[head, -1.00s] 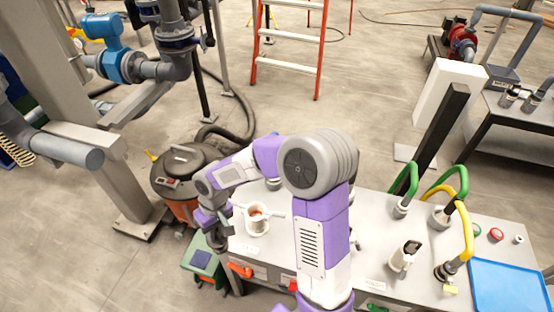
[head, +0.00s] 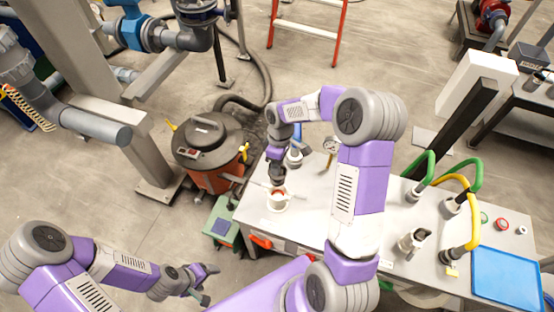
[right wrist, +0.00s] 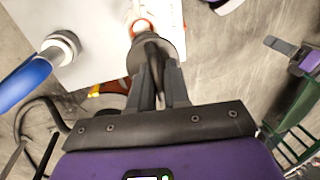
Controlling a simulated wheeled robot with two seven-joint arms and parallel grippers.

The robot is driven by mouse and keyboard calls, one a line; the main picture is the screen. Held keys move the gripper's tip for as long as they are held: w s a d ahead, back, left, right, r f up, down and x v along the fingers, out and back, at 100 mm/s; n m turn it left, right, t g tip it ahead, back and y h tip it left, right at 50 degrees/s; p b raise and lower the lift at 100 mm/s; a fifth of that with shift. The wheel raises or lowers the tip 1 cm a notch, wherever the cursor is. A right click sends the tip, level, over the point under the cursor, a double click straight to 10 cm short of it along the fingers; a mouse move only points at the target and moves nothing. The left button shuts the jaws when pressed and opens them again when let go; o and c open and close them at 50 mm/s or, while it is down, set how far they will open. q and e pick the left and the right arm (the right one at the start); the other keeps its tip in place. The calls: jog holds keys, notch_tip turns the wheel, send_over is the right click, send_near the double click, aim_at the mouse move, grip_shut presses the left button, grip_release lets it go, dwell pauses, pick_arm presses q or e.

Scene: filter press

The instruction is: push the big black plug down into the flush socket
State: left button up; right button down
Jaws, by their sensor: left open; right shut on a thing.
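My right gripper (right wrist: 160,90) is shut on the big black plug (right wrist: 152,48), a dark round-topped piece between its fingers in the right wrist view. In the head view this gripper (head: 278,180) points down just above the flush socket (head: 277,206), a white cup-like fitting with an orange-red ring inside. In the right wrist view the socket (right wrist: 141,14) shows just beyond the plug, which partly covers it; I cannot tell whether they touch. My left gripper (head: 206,285) is open and empty, low in front of the bench, away from the socket.
A vacuum drum (head: 207,150) and a green stool (head: 224,228) stand left of the bench.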

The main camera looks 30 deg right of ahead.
notch_tip(320, 180, down, 6)
jog(key=b, duration=0.4)
jog(key=shift+b, duration=0.3)
jog(key=shift+f, duration=0.4)
jog(key=shift+f+b, duration=1.45)
jog(key=shift+f, duration=0.35)
dwell(0.6)
jog(key=c, duration=1)
grip_release()
jog(key=r, duration=0.5)
jog(key=d+r+p, duration=0.1)
jog(key=r, duration=0.1)
jog(key=shift+w+d+r, duration=0.1)
jog(key=shift+w+r, duration=0.15)
jog(key=shift+w, duration=0.15)
